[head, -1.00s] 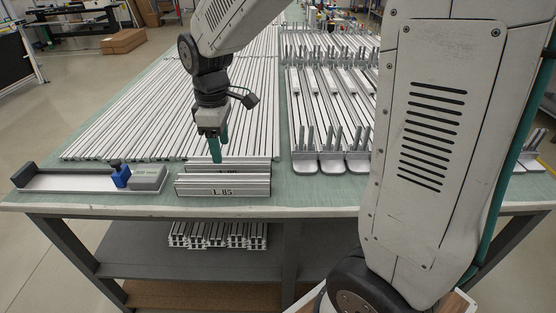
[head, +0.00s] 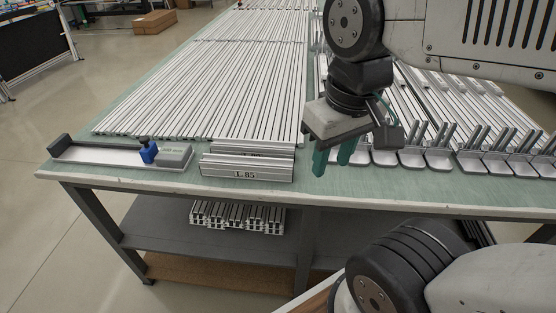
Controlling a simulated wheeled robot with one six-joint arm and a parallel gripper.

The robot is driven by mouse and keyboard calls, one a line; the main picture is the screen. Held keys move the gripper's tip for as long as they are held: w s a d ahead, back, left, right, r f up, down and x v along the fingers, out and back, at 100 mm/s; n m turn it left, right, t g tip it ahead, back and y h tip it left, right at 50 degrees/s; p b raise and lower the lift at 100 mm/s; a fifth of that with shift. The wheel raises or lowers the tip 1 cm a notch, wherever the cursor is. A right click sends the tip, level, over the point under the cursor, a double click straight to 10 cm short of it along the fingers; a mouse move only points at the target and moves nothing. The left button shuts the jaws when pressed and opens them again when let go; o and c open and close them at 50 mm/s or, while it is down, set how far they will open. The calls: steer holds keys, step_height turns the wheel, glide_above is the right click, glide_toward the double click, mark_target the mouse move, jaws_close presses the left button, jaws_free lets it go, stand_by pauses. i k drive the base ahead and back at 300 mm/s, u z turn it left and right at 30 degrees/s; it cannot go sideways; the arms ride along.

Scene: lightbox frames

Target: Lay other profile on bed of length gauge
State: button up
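The length gauge (head: 100,154) lies at the table's front left corner, with a black end stop (head: 59,143), a blue slide (head: 148,152) and a grey block (head: 174,155). Its pale bed between stop and slide is bare. A short silver profile (head: 225,170) marked what looks like "L 85" lies at the front edge, right of the gauge. A second marked profile (head: 280,150) lies just behind it, its label mostly hidden. My gripper (head: 334,160) is right of both profiles, above the table's front part. Its green fingers point down, apart, with nothing seen between them.
Many long profiles (head: 220,80) cover the table behind the gauge and short profiles. Metal brackets with upright pins (head: 440,155) stand in rows at the right. Cut profiles (head: 240,216) lie on the lower shelf. A green strip along the front edge (head: 120,178) is clear.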

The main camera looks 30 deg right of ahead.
mark_target(104, 154)
steer(key=k, duration=1.2)
steer(key=u, duration=0.9)
steer(key=i, duration=1.6)
steer(key=z, duration=0.45)
